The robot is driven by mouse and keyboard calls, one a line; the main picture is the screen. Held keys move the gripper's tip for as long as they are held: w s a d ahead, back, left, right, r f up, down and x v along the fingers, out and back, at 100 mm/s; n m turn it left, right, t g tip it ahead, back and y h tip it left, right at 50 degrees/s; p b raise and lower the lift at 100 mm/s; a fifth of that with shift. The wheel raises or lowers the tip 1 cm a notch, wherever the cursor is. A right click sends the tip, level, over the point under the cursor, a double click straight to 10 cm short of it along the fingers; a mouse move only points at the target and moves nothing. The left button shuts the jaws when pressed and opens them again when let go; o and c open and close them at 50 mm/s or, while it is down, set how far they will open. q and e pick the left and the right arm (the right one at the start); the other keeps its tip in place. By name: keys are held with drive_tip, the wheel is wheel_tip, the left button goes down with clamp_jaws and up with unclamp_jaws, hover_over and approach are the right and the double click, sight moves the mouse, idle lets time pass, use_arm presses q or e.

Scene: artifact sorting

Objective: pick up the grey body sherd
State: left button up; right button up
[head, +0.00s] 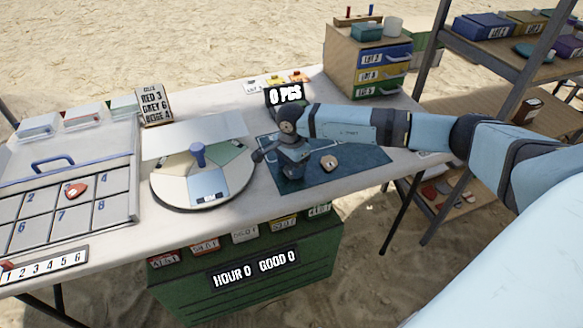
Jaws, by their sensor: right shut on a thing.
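My right arm reaches in from the right, and its gripper (292,172) points down over the left part of the dark blue-grey mat (350,168). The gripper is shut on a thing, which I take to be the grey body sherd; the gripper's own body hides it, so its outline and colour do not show. I cannot tell whether it touches the mat. A small tan sherd with a pale mark (329,162) lies on the mat, right of the gripper and apart from it. My left gripper is not in view.
A round sorting turntable (160,190) with a blue knob stands left of the mat. Further left is a numbered tray (118,205) with an orange-red sherd (76,190). A drawer cabinet (342,62) stands at the back right. A shelf rack (436,55) stands beyond the table's right end.

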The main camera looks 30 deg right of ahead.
sight(291, 169)
wheel_tip(291, 169, up, 20)
drive_tip(key=p, duration=0.1)
idle(0.4)
